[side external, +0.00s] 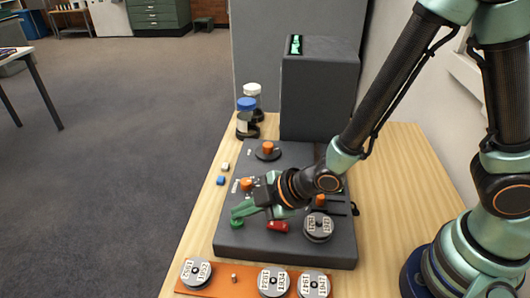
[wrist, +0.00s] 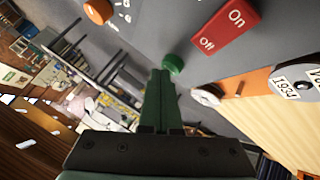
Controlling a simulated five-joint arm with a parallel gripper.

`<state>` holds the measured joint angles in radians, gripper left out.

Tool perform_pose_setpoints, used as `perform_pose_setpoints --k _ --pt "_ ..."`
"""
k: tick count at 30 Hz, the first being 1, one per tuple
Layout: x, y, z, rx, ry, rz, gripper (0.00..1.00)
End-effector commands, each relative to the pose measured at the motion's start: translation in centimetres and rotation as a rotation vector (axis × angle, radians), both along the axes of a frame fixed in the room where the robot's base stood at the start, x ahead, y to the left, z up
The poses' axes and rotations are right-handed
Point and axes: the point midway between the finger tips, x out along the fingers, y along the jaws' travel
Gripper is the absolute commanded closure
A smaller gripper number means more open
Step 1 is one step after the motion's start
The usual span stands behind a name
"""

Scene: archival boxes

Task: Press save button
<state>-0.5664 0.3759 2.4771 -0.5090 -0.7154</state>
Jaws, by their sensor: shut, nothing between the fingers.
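A dark grey control panel (side external: 240,247) lies on the wooden table. A small round green button (side external: 237,224) sits near its front left corner; it also shows in the wrist view (wrist: 173,63). I cannot read any save label on it. My gripper (side external: 238,212) has green fingers, shut together and empty. In the side view the fingertips are right above and beside the green button, partly hiding it. In the wrist view the fingertips (wrist: 160,74) are just left of the button; I cannot tell whether they touch it. A red On/Off rocker switch (side external: 277,226) is to the right.
Orange knobs (side external: 267,148) stand on the panel, and a labelled disc (side external: 319,227) rests on its right side. An orange strip (side external: 222,277) in front holds several dated discs. A grey box with a lit screen (side external: 320,95) and two jars (side external: 245,117) stand behind.

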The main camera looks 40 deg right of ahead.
Motion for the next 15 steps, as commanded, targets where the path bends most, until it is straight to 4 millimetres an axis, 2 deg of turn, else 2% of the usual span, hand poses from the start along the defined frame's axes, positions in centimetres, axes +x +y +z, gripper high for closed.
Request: perform_pose_setpoints --k 6,15 --pt "0.0 0.0 1.2 0.001 -0.001 0.000 1.00" --pt "-0.1 0.0 1.4 -0.001 0.001 0.000 1.00"
